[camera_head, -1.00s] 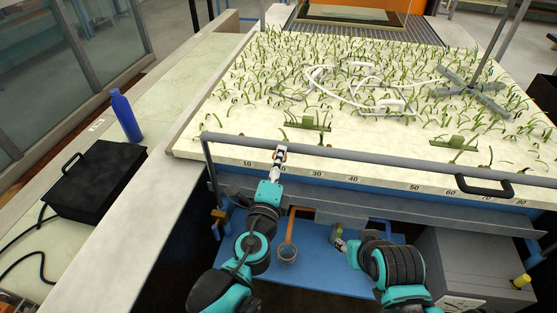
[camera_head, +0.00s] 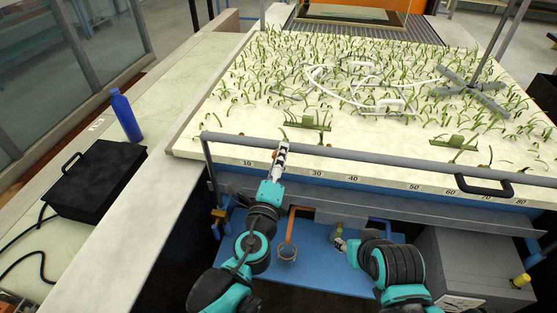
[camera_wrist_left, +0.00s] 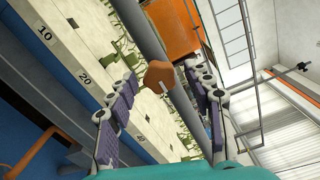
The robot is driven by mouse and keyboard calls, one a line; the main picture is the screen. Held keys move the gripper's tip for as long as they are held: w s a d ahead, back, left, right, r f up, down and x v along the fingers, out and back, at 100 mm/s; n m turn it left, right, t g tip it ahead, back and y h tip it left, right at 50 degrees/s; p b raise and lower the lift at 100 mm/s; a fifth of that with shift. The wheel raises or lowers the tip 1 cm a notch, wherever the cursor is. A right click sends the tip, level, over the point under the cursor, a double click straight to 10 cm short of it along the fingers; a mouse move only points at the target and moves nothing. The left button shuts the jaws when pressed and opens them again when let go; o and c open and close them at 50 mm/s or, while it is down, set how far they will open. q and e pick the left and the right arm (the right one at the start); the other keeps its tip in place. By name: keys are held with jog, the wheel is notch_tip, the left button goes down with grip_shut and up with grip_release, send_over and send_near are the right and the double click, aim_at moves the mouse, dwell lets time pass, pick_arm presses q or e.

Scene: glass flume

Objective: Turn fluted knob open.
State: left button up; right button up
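A brown, many-sided piece (camera_wrist_left: 159,75) that looks like the fluted knob shows in the left wrist view, beyond and between my left fingertips, next to the grey rail. My left gripper (camera_wrist_left: 169,82) is open there, its two dark padded fingers apart with nothing between the pads. In the head view my left gripper (camera_head: 282,149) reaches up to the front rail, near the 20 mark; I cannot make out the knob there. My right gripper (camera_head: 341,243) is low under the flume's front edge, small and partly hidden, so its fingers cannot be read.
The grey front rail (camera_head: 360,155) runs across the plant-covered bed (camera_head: 225,145), with a dark handle (camera_head: 484,187) at right. A copper pipe (camera_head: 290,226) and a small cup (camera_head: 287,254) are below. A blue bottle (camera_head: 126,117) and black case (camera_head: 97,180) stand left.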

pick_arm(q)
jog(key=s+a, duration=0.2)
jog(key=s, duration=0.9)
jog(key=shift+s+a, duration=0.15)
jog(key=shift+s, duration=0.25)
jog(key=shift+a, duration=0.1)
jog(key=a+f+n+g+y, duration=0.3)
jog(key=a+f+n, duration=0.1)
jog(key=a+n, duration=0.3)
jog(key=a+f+n+g+y, duration=0.3)
jog(key=a+f+n, duration=0.2)
jog(key=a+n, duration=0.25)
jog(key=shift+s+a+f+n+g+h, duration=0.1)
jog(key=shift+s+f+n+g+h, duration=0.5)
jog(key=shift+n, duration=0.9)
jog(key=shift+s+a+f+n+g+h, duration=0.1)
jog(key=shift+s+f+n+g+h, duration=0.15)
jog(key=shift+s+f+n+g, duration=0.9)
jog(key=shift+s+a+f+n+g+h, duration=0.1)
jog(key=shift+s+n+g+h, duration=0.4)
jog(key=shift+n, duration=1.3)
jog(key=shift+w, duration=0.1)
